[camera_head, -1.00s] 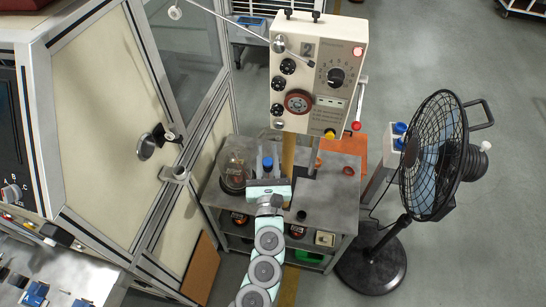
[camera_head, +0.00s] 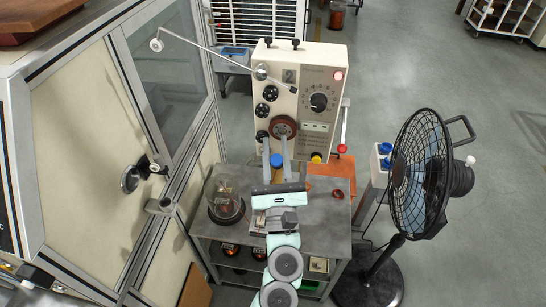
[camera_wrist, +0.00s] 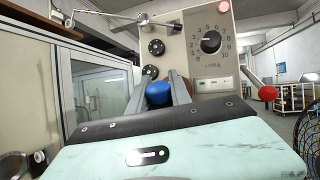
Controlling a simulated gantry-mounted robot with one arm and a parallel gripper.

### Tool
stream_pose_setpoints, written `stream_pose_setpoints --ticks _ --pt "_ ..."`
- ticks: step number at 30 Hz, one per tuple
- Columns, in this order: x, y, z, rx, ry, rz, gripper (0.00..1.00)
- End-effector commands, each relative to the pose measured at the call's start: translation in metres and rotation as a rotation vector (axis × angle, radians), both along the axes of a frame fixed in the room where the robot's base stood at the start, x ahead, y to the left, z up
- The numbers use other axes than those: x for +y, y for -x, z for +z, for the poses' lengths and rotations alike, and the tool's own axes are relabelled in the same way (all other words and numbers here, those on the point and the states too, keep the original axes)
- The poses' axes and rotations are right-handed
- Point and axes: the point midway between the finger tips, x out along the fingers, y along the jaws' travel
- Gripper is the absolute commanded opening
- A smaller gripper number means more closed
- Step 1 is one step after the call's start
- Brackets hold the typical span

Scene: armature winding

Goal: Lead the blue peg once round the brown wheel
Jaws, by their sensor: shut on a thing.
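The fingers are shut on the peg. In the head view the peg is just below the wheel's lower left edge; I cannot tell whether it touches the wheel. In the wrist view the blue peg (camera_wrist: 159,93) shows between the fingers, and the wheel is mostly hidden behind peg and fingers.
A thin metal arm (camera_head: 205,58) reaches across the machine's upper left. A glass dome (camera_head: 226,195) stands left of my gripper on the grey bench (camera_head: 325,215). A red-knobbed lever (camera_head: 343,130) is at the machine's right side. A black fan (camera_head: 420,175) stands farther right.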

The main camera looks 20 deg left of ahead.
Motion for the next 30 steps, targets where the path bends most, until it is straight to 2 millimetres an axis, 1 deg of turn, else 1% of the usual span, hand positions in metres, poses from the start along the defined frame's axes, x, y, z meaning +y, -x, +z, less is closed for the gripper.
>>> stream_pose_setpoints --ticks 3,7,11,15,18,23,30 --pt "0.003 -0.014 -0.003 0.001 0.004 0.004 0.0" --pt "-0.012 -0.016 0.001 0.003 0.004 -0.001 0.0" --pt "-0.024 -0.017 0.011 0.002 0.006 -0.001 0.0" --pt "-0.033 -0.018 0.026 0.001 0.005 0.001 0.0" --pt "-0.036 -0.019 0.037 0.001 0.003 0.001 0.0" --pt "-0.035 -0.018 0.056 0.0 0.003 0.002 0.0" --pt "-0.02 -0.016 0.076 0.0 0.004 0.004 0.0"
